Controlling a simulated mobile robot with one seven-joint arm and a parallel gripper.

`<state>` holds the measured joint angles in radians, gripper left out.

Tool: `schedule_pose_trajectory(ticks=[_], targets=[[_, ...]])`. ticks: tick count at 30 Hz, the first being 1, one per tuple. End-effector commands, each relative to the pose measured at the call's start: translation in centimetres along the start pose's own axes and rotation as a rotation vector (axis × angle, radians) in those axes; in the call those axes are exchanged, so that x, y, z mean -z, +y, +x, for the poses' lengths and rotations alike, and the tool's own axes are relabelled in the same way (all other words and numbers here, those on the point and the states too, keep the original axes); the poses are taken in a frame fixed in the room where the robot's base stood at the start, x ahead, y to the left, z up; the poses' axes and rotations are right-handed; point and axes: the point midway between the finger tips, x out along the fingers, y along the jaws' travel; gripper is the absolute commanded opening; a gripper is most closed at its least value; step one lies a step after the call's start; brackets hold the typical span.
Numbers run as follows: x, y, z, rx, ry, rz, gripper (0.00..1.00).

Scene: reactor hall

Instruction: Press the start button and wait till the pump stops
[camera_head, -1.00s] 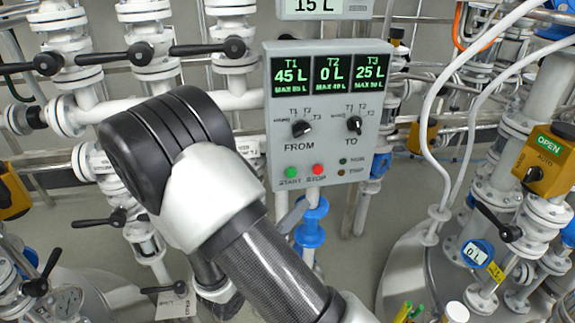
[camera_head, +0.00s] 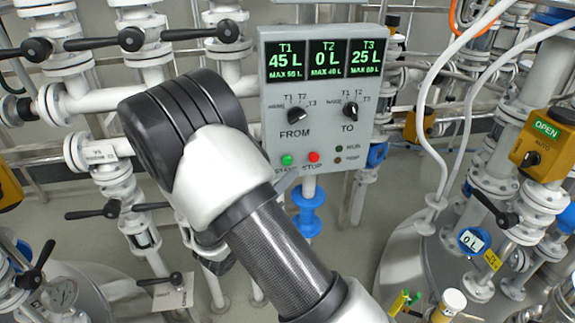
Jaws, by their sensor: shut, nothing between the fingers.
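The grey control panel (camera_head: 317,135) stands in the middle. Its displays read T1 45 L, T2 0 L and T3 25 L. The green start button (camera_head: 287,160) and red stop button (camera_head: 314,157) sit low on it. The FROM knob (camera_head: 297,115) and TO knob (camera_head: 350,109) are above; I cannot tell their exact settings. Two small lamps (camera_head: 338,154) at the right look dark. My gripper (camera_head: 287,181) shows as a slim grey tip just below the start button, over part of its label. It is shut and empty. My arm hides the rest; contact with the panel is not visible.
White pipes with black-handled valves (camera_head: 131,39) fill the left. A blue pipe fitting (camera_head: 308,212) is below the panel. A tank (camera_head: 408,262) is at the lower right.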

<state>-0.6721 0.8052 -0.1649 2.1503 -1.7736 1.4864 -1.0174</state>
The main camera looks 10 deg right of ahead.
Motion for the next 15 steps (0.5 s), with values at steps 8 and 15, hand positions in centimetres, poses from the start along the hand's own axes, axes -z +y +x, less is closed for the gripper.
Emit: schedule_pose_trajectory(ticks=[8,15], targets=[[-1.0,0.9,1.4,0.000,0.000,-0.002,0.00],[-1.1,1.0,1.5,0.000,0.000,-0.001,0.00]])
